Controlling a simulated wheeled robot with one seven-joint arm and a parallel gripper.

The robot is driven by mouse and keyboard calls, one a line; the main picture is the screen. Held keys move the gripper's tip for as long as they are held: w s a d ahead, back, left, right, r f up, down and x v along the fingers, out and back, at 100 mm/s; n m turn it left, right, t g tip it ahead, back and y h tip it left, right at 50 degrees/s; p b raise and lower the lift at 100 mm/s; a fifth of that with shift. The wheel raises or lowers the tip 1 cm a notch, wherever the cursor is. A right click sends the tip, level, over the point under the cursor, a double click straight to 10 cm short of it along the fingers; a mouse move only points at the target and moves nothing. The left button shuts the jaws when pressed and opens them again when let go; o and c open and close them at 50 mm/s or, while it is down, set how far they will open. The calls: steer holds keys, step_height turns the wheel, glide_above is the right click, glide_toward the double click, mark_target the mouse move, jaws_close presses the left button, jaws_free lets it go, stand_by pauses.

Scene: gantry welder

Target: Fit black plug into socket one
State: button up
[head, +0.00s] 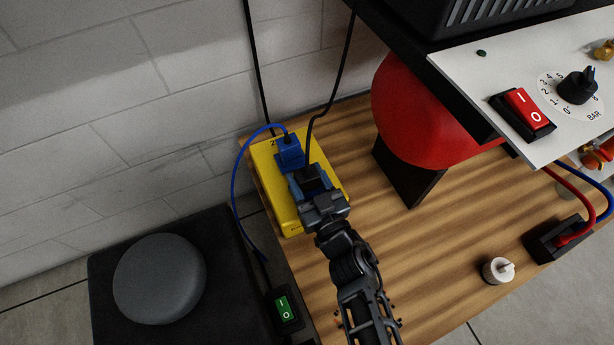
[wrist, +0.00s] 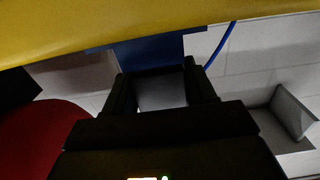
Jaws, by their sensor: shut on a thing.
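A yellow socket box (head: 262,166) lies on the wooden bench, its edge filling the top of the wrist view (wrist: 90,28). A blue plug (head: 290,152) sits at its far end, next to a "2" mark; blue also shows in the wrist view (wrist: 150,48). My gripper (head: 316,194) is over the box's middle, shut on the black plug (head: 311,178), whose cable runs up and back. The fingers (wrist: 160,88) close on its sides in the wrist view. Socket one is hidden under the plug and gripper; I cannot tell whether the plug is seated.
A red tank (head: 420,110) on a black stand is right of the box, under a white control panel (head: 510,75). A blue cable loops left.

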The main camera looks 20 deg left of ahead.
steer(key=shift+f, duration=0.25)
steer(key=o, duration=1.2)
steer(key=p+v, duration=0.1)
steer(key=v, duration=0.6)
steer(key=shift+p, duration=0.35)
steer(key=shift+s+d, duration=0.25)
steer(key=shift+d, duration=0.05)
